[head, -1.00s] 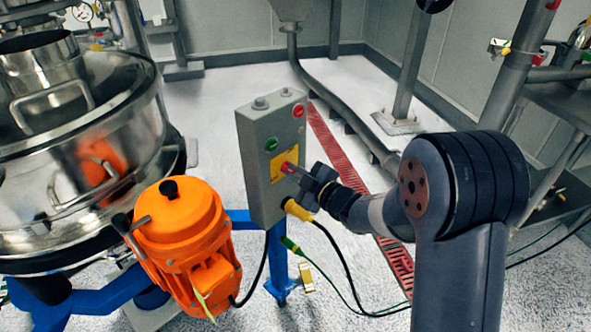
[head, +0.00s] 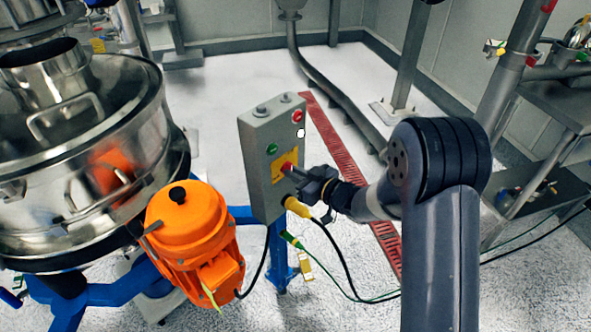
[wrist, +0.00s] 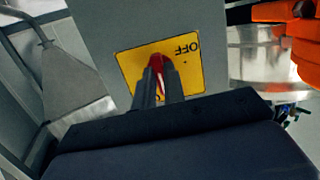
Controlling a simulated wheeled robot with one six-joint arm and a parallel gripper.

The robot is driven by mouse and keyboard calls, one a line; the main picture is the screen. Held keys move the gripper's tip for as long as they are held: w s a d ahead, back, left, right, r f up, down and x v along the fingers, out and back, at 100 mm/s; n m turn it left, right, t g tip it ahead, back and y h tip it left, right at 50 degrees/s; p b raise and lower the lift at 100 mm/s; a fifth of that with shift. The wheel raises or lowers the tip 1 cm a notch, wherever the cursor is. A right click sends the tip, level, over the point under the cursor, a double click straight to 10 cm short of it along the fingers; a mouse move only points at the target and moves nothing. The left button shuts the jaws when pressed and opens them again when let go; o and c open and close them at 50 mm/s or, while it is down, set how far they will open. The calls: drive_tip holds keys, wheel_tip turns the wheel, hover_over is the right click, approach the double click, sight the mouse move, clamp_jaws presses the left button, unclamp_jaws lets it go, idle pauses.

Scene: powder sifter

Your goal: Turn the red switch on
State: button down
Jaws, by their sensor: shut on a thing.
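The red switch (head: 288,167) sits on a yellow plate on the front of a grey control box (head: 262,190). In the wrist view the red switch (wrist: 155,62) stands between my two dark finger tips, in front of the yellow plate (wrist: 191,75). The plate's word OFF shows upside down at its upper right. My gripper (head: 294,172) is shut on the switch; in the wrist view my gripper (wrist: 160,82) covers the switch's lower part and part of the plate. The switch's exact angle is hard to tell.
A green button (head: 272,149) and a red button (head: 297,117) are above the switch. A yellow plug (head: 297,207) with a cable is below. An orange motor (head: 190,235) and a steel sifter (head: 80,150) stand left.

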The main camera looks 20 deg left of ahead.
idle(0.4)
drive_tip(key=c, duration=1.5)
unclamp_jaws()
drive_tip(key=shift+d, duration=0.1)
drive_tip(key=v, duration=1)
drive_tip(key=shift+s+d, duration=0.2)
drive_tip(key=shift+d, duration=0.05)
